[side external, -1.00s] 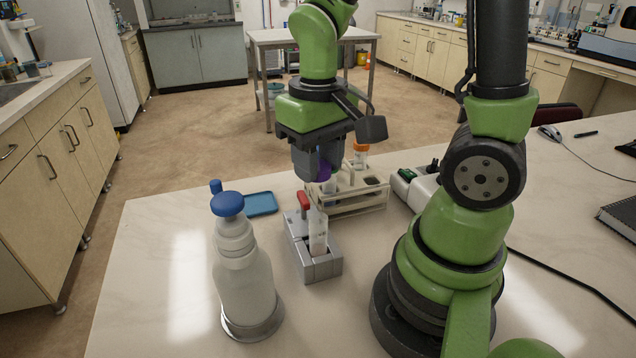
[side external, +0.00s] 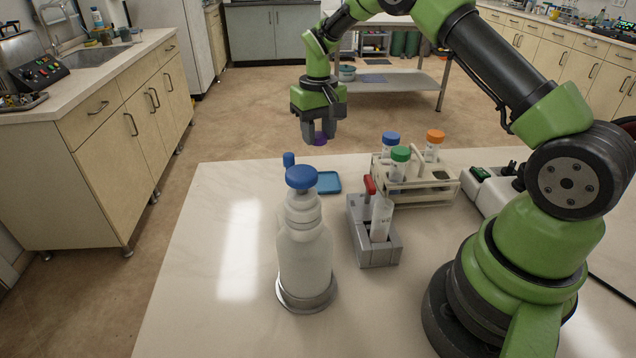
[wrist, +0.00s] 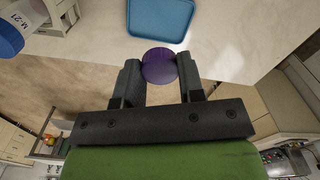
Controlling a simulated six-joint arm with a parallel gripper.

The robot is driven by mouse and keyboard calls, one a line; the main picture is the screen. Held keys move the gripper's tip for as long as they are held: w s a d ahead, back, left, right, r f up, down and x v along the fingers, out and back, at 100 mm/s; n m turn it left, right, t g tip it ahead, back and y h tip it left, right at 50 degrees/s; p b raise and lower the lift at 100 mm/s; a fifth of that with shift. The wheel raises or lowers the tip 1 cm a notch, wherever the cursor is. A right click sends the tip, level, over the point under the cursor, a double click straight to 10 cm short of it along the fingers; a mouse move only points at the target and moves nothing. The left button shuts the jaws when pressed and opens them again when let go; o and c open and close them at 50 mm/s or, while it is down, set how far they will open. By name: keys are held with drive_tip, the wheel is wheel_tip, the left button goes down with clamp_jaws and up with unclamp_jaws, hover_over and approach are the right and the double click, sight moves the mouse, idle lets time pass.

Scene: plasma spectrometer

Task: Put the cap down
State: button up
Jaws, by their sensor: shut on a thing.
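A purple cap (side external: 319,139) is between the fingers of my gripper (side external: 319,130), held in the air beyond the far edge of the white table. In the wrist view the purple cap (wrist: 159,66) shows between the two dark fingertips of my gripper (wrist: 161,75). A blue shallow tray (side external: 327,182) lies flat on the table near its far edge, below and nearer than the cap. The tray also shows just ahead of the fingers in the wrist view (wrist: 161,18). An uncapped clear tube (side external: 381,220) stands upright in a grey holder with a red-handled clamp (side external: 375,240).
A white bottle with a blue top (side external: 304,250) stands left of the grey holder. A rack (side external: 416,190) with blue-, green- and orange-capped tubes stands right of the tray. The table's left part (side external: 215,290) is clear.

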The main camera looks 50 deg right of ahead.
sight(318, 183)
drive_tip(key=shift+w+d+f, duration=0.2)
drive_tip(key=shift+f, duration=0.25)
wheel_tip(318, 183, down, 10)
drive_tip(key=shift+r, duration=0.15)
drive_tip(key=shift+f, duration=0.2)
drive_tip(key=o, duration=0.9)
drive_tip(key=shift+r, duration=0.15)
